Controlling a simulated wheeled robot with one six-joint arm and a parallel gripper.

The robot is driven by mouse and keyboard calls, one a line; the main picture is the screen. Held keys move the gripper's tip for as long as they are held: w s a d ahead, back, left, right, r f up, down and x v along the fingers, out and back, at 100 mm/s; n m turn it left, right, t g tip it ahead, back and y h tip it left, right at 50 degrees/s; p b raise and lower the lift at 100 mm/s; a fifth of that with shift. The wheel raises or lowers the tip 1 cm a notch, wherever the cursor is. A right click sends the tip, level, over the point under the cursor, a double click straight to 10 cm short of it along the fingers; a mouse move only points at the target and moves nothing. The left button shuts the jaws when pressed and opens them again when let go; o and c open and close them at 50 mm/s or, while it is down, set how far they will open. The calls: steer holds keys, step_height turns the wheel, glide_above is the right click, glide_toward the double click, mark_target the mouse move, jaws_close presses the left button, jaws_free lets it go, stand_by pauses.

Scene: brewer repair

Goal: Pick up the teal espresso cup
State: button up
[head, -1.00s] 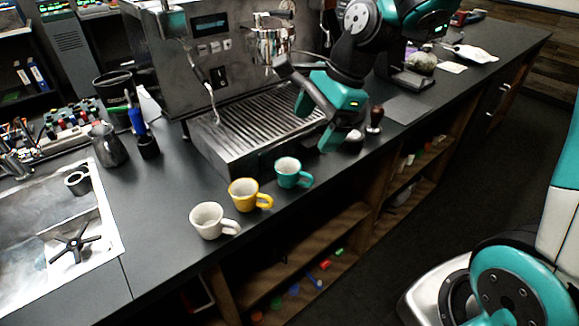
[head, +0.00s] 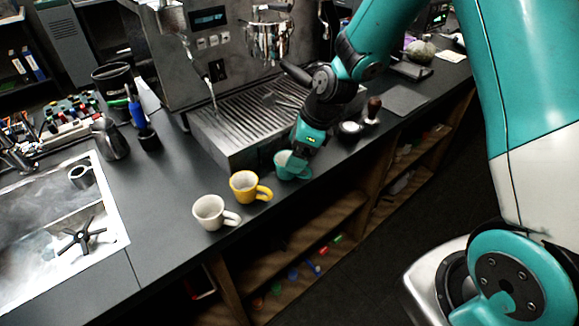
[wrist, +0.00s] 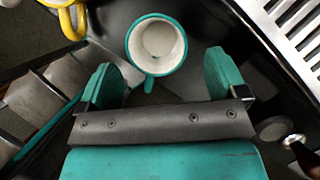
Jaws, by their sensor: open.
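The teal espresso cup (head: 283,166) stands upright on the dark counter in front of the espresso machine, at the right end of a row of cups. My gripper (head: 299,164) is at the cup and hides part of it in the head view. In the wrist view my gripper (wrist: 165,85) is open, its two teal fingers spread apart. The cup (wrist: 156,46) shows there just beyond the fingertips, its handle (wrist: 149,84) pointing into the gap between them. The cup's inside is white and looks empty. No contact between fingers and cup shows.
A yellow cup (head: 247,187) stands close to the left of the teal cup, with a white cup (head: 211,212) beyond it. The espresso machine's drip tray (head: 245,121) is behind. A tamper (head: 373,110) stands to the right. The counter's front edge is close, with open shelves below.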

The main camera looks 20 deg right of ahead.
steer(key=shift+p+x, duration=0.75)
steer(key=shift+x, duration=1.95)
steer(key=shift+s, duration=0.15)
steer(key=c, duration=1.2)
steer(key=shift+o, duration=0.2)
steer(key=shift+r, duration=0.1)
